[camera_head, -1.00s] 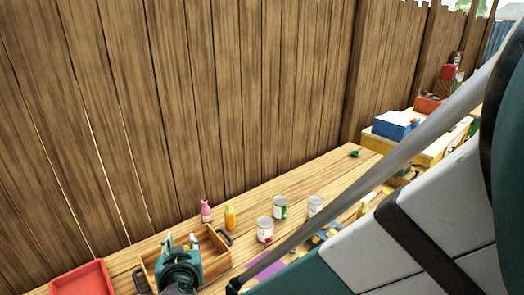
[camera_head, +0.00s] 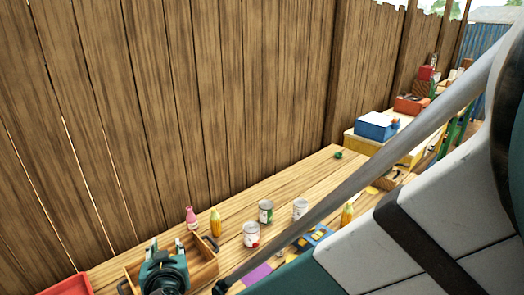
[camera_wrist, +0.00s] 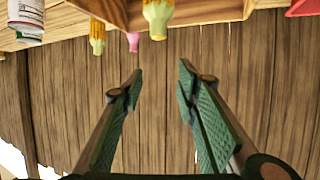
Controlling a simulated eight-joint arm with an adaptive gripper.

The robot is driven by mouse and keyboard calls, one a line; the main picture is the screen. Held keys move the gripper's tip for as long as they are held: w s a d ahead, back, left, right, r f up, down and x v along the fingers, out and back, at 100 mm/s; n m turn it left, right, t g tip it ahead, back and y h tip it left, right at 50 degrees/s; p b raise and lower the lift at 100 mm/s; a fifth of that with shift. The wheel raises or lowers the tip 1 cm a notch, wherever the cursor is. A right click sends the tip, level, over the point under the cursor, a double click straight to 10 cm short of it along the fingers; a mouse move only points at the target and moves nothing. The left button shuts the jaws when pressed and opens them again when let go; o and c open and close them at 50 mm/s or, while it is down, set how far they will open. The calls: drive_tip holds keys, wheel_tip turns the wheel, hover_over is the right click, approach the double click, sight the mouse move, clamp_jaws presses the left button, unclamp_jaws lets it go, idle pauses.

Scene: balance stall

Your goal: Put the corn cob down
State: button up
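My gripper (camera_wrist: 159,80) is open, with nothing between its fingers in the wrist view. In the head view my gripper (camera_head: 166,244) is over the wooden tray (camera_head: 207,265). A yellow corn cob with a pale green end (camera_wrist: 157,14) shows at the wooden tray (camera_wrist: 215,12), apart from the fingertips; whether it rests on the tray floor is unclear. My gripper appears to hide it in the head view. A second corn cob (camera_head: 215,222) stands on the table beside the tray and also shows in the wrist view (camera_wrist: 97,35). A third yellow cob (camera_head: 347,215) stands farther right.
A pink bottle (camera_head: 191,217) stands behind the tray. Several cans, one of them nearest (camera_head: 251,234), stand to the right. A red tray (camera_head: 70,287) is at lower left. The wooden fence (camera_head: 150,120) rises close behind the table. Table space (camera_head: 290,180) behind the cans is clear.

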drive_tip(key=w+d+r+m+g+h, duration=0.1)
drive_tip(key=w+d+r+h, duration=0.1)
drive_tip(key=d, duration=1.3)
drive_tip(key=w+d+r+m+g+h, duration=0.1)
drive_tip(key=w+d+r+m+h, duration=0.15)
drive_tip(key=d, duration=1.35)
drive_tip(key=s+d+g, duration=0.3)
drive_tip(key=s+d, duration=1.4)
drive_tip(key=d, duration=0.4)
drive_tip(key=shift+s+d+r+m+h, duration=0.3)
drive_tip(key=shift+d+r+m+h, duration=0.05)
drive_tip(key=shift+d+r+m, duration=0.1)
drive_tip(key=o, duration=0.9)
drive_tip(key=shift+c, duration=0.2)
